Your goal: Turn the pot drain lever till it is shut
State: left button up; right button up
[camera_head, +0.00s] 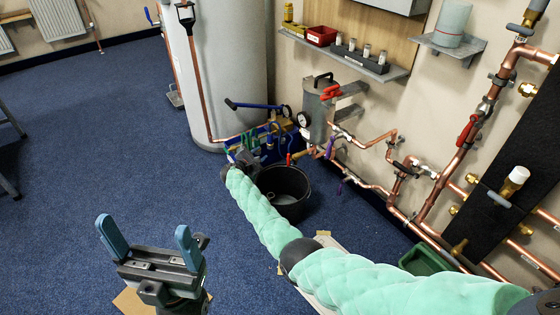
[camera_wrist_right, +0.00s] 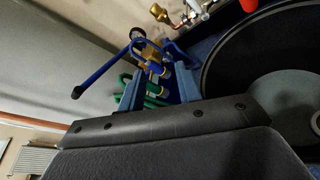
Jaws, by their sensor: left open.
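The pot (camera_head: 316,112) is a grey metal cylinder on the wall with a gauge at its side. A small red lever (camera_head: 289,159), which looks like the drain lever, is at a brass outlet low on the pot, above a black bucket (camera_head: 285,190). A red part (camera_wrist_right: 248,5) shows at the top edge of the right wrist view. My right gripper (camera_wrist_right: 155,75) has its blue fingers apart, near the blue pump unit and left of the bucket; in the head view its arm partly hides it. My left gripper (camera_head: 143,230) is open and empty over the carpet, far from the pot.
A blue-handled pump unit (camera_head: 265,125) with green hoses stands between the white cylinder (camera_head: 230,70) and the bucket. Copper pipes (camera_head: 375,148) run along the wall to the right. A shelf (camera_head: 345,55) is above the pot.

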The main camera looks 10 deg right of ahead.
aim_at(287, 156)
jog(key=s+d+r+n+g+h, duration=0.2)
jog(key=s+d+g+h, duration=0.35)
jog(key=s, duration=0.25)
jog(key=shift+t+h, duration=0.35)
jog(key=shift+h, duration=0.1)
jog(key=x, duration=0.4)
jog(key=b+x, duration=0.1)
jog(key=x, duration=0.1)
jog(key=shift+w+d+f, duration=0.25)
jog(key=shift+w+d, duration=0.05)
jog(key=shift+d, duration=0.05)
grip_shut()
